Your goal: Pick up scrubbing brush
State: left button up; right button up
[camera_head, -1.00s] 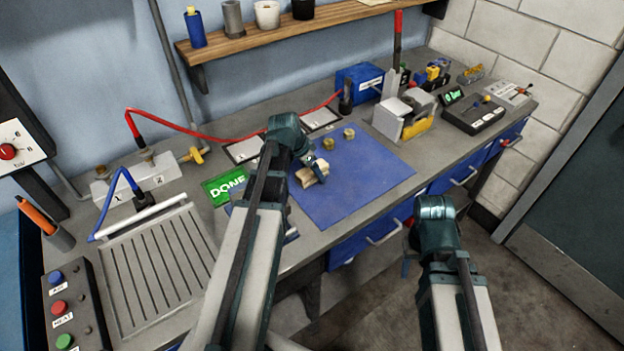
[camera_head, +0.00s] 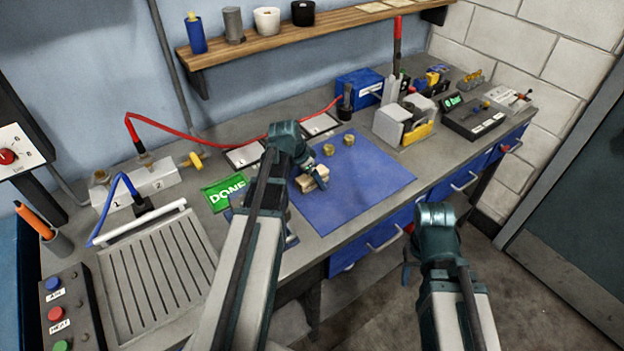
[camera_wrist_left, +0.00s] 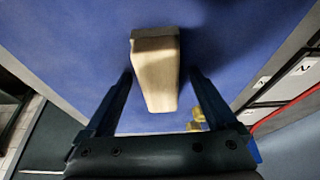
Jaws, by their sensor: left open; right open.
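The scrubbing brush (camera_head: 313,180), a pale wooden block, lies on the blue mat (camera_head: 365,185) near its left side. It also shows in the left wrist view (camera_wrist_left: 155,65), with its long side pointing toward the gripper. My left gripper (camera_wrist_left: 161,75) is open, with one finger on each side of the brush and a gap on both sides. In the head view, my left gripper (camera_head: 310,170) partly hides the brush. My right gripper (camera_head: 408,270) is low in front of the bench, its fingers mostly hidden behind its wrist.
Two small brass pieces (camera_head: 348,139) stand on the mat behind the brush. A green DONE sign (camera_head: 226,192) lies left of the mat. A grey and yellow block (camera_head: 405,122) stands behind its right corner. The mat's right part is clear.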

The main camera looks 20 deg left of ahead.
pick_arm(q)
grip_shut()
dwell(0.3)
jog(key=shift+r, duration=0.15)
notch_tip(320, 180, up, 10)
jog(key=p, duration=1)
jog(key=shift+r+p, duration=0.15)
jog(key=shift+p, duration=0.2)
